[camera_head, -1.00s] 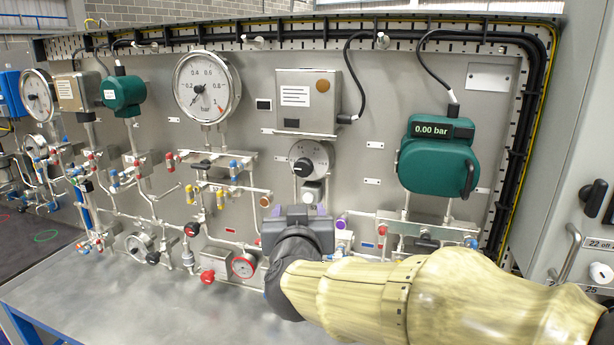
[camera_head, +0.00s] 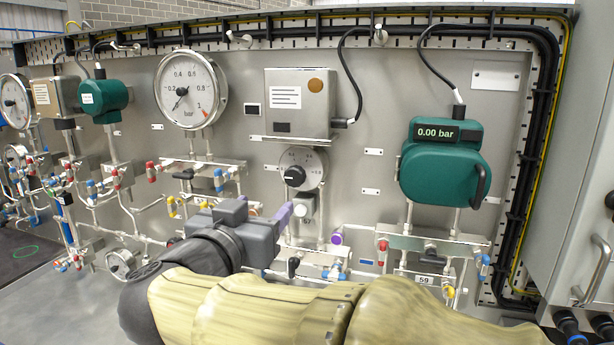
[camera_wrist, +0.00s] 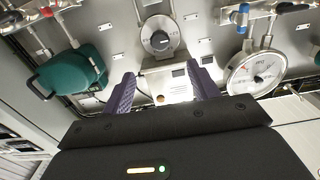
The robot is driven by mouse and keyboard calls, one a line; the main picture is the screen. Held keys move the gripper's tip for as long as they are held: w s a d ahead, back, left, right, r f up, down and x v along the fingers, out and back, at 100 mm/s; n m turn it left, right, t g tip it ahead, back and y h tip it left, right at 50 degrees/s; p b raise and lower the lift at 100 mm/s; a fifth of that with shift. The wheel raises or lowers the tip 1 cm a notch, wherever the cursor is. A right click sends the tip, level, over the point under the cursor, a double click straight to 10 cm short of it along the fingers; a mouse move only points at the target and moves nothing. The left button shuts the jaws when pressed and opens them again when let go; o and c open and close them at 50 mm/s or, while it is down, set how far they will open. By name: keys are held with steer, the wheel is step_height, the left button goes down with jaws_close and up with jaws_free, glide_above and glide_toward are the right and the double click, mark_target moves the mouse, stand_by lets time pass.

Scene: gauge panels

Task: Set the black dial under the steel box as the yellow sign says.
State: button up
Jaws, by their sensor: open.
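The steel box (camera_head: 300,105) is on the panel, with a white label and a brown round spot. The black dial (camera_head: 295,176) is a black knob on a pale round scale just below it. Its exact setting is too small to read. My gripper (camera_head: 268,208) is open and empty, below and left of the dial, with its purple fingers pointing toward the panel. In the wrist view the picture is upside down: the dial (camera_wrist: 159,41) shows beyond and between the open fingers, apart from them, with the box (camera_wrist: 168,82) nearer the gripper. I see no yellow sign.
A large round gauge (camera_head: 191,90) is left of the box. A green transmitter (camera_head: 443,170) reading 0.00 bar is to the right. Pipes and small coloured valves (camera_head: 382,250) run below. A grey cabinet (camera_head: 575,150) stands at the right edge.

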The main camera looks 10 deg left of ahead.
mark_target(293, 178)
steer(key=w+p, duration=0.1)
steer(key=w, duration=0.4)
steer(key=w+d+p, duration=0.1)
steer(key=w, duration=0.4)
steer(key=w+d, duration=0.1)
steer(key=w, duration=0.4)
steer(key=shift+w+d+p, duration=0.25)
steer(key=shift+w+p, duration=0.05)
steer(key=shift+p, duration=0.1)
steer(key=shift+w+a, duration=0.1)
steer(key=shift+w, duration=0.15)
steer(key=shift+s+a, duration=0.1)
steer(key=shift+s, duration=0.1)
steer(key=c, duration=1)
